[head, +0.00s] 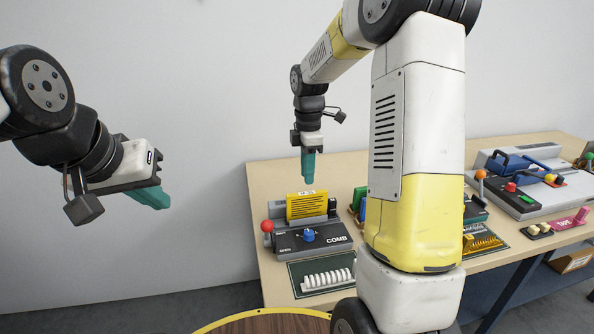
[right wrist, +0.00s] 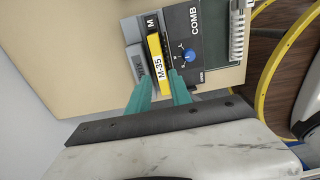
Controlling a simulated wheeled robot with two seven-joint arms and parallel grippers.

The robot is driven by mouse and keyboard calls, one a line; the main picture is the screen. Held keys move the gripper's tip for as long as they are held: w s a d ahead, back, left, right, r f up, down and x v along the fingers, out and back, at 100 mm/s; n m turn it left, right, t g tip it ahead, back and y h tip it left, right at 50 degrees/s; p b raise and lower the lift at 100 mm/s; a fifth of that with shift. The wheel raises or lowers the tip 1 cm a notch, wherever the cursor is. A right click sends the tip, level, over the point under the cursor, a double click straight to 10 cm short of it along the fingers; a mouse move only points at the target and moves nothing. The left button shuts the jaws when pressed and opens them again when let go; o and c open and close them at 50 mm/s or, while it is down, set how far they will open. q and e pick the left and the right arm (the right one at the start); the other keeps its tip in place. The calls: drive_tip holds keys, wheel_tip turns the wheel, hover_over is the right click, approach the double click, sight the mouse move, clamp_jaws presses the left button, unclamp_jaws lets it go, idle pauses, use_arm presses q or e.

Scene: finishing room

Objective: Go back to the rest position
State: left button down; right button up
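My right gripper (head: 308,181) hangs fingers-down above the comb machine (head: 316,240), close over the top of a yellow booklet (head: 307,207) standing in it. In the right wrist view its two teal fingers (right wrist: 160,87) are apart, with the yellow booklet marked M-35 (right wrist: 157,62) seen between them. The head view shows a small gap between fingertips and booklet. My left gripper (head: 152,198) is out at the left in front of the bare wall, away from the table. Its teal fingers overlap in this view, so their opening is hidden.
The comb machine has a red-knobbed lever (head: 267,226) and a blue knob (head: 308,235). White combs (head: 327,278) lie in front. Other machines, including a grey one (head: 545,190), and a pink tape dispenser (head: 568,222) stand at the right. My right arm hides the table's middle. A yellow-rimmed round top (head: 265,314) is nearby.

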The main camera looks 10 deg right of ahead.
drive_tip(key=shift+r, duration=0.1)
drive_tip(key=s+r+m+t, duration=0.3)
drive_tip(key=s+r+m, duration=0.4)
drive_tip(key=s+r, duration=0.3)
drive_tip(key=s+a+r+m+t+y, duration=0.2)
drive_tip(key=s+m+t, duration=0.1)
drive_tip(key=s+m, duration=0.7)
drive_tip(key=s, duration=0.4)
drive_tip(key=shift+s+m, duration=0.15)
drive_tip(key=shift+m, duration=0.25)
drive_tip(key=shift+a+r, duration=0.1)
